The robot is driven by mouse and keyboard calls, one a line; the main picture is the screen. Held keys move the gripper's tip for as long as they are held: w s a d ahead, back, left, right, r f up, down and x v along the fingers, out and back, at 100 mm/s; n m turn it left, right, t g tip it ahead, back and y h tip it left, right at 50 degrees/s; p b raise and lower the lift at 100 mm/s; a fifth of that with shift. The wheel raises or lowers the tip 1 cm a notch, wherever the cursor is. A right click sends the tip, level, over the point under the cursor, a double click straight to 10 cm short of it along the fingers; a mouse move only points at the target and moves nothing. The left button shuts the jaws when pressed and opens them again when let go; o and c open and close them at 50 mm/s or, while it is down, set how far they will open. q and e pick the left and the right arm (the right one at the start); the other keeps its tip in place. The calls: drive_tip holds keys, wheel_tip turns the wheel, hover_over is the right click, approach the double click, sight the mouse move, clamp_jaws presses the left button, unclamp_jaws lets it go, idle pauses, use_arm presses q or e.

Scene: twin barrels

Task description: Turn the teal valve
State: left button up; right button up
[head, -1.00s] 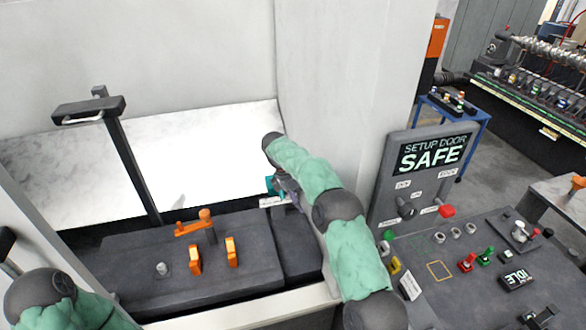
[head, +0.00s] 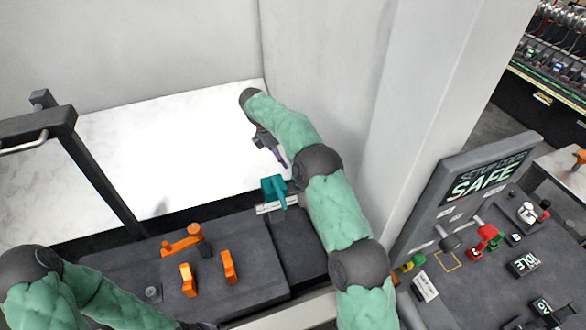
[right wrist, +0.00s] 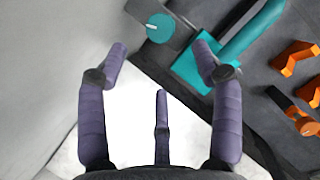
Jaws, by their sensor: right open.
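The teal valve (head: 274,190) stands at the back right of the dark console, above a small white label. In the right wrist view a teal block with a long lever (right wrist: 250,32) lies beyond the right-hand finger. A round teal knob with a white mark (right wrist: 158,28) shows beside it, beyond the gap between the fingers. My right gripper (head: 281,160) is behind and above the valve, apart from it in the head view.
Orange handles (head: 184,280) stand on the console (head: 130,265) left of the valve. A dark post with a handle (head: 100,175) rises at the left. A pale wall pillar (head: 410,130) stands close to my right arm. A control panel (head: 490,255) lies further right.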

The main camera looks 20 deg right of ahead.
drive_tip(key=p+x, duration=0.1)
drive_tip(key=x, duration=0.7)
drive_tip(key=shift+f+p, duration=0.2)
drive_tip(key=shift+p, duration=0.2)
drive_tip(key=shift+d+f, duration=0.2)
drive_tip(key=shift+f, duration=0.15)
drive_tip(key=shift+d+f, duration=0.15)
drive_tip(key=shift+f, duration=0.45)
drive_tip(key=shift+s, duration=0.1)
drive_tip(key=c, duration=1.1)
